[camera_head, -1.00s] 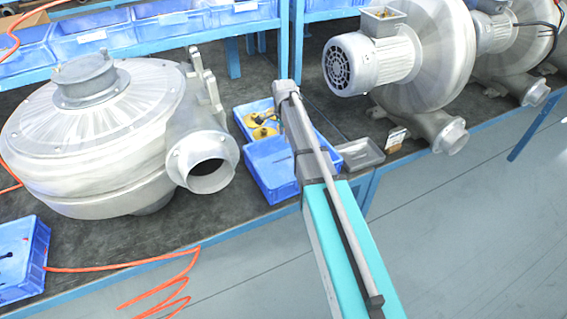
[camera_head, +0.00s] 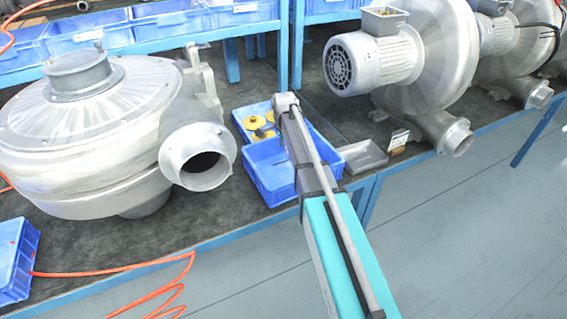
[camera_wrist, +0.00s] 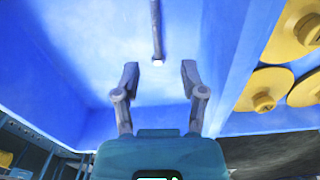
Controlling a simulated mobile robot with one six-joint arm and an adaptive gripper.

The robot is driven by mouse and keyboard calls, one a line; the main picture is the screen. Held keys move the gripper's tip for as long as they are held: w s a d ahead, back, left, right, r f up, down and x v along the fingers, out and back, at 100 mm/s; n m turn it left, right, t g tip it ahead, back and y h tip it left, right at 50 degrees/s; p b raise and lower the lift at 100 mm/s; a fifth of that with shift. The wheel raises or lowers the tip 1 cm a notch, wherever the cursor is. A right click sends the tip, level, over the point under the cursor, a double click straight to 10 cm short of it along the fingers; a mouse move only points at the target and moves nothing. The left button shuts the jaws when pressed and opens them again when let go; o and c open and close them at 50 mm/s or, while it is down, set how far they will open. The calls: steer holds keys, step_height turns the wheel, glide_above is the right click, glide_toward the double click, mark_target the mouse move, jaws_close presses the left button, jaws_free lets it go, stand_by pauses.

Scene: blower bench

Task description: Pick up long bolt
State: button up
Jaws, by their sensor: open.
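A long, thin grey bolt (camera_wrist: 156,28) shows in the wrist view, against the blue inside of a bin (camera_wrist: 60,50). Its lower end is bright and its other end runs out of the top of the picture. My gripper (camera_wrist: 158,77) is open and empty. Its two fingers point toward the bolt, whose near end lies just beyond the fingertips and roughly midway between them. In the head view the blue bin (camera_head: 268,186) is on the bench, partly covered by my arm.
Yellow round parts (camera_wrist: 262,90) fill the neighbouring compartment, right of a blue wall. A large blower (camera_head: 90,140) stands left of the bin, another (camera_head: 430,60) to the right. A grey tray (camera_head: 362,157) sits right of the bin. Orange hose (camera_head: 110,270) lies at lower left.

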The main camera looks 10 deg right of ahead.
mark_target(284, 160)
steer(key=shift+f, duration=0.1)
steer(key=shift+s+a+f+b, duration=0.1)
steer(key=shift+f+b, duration=1.15)
steer(key=shift+b, duration=0.1)
steer(key=shift+s+f+b, duration=0.1)
steer(key=shift+f+b, duration=1.15)
steer(key=shift+b, duration=0.05)
jaws_close()
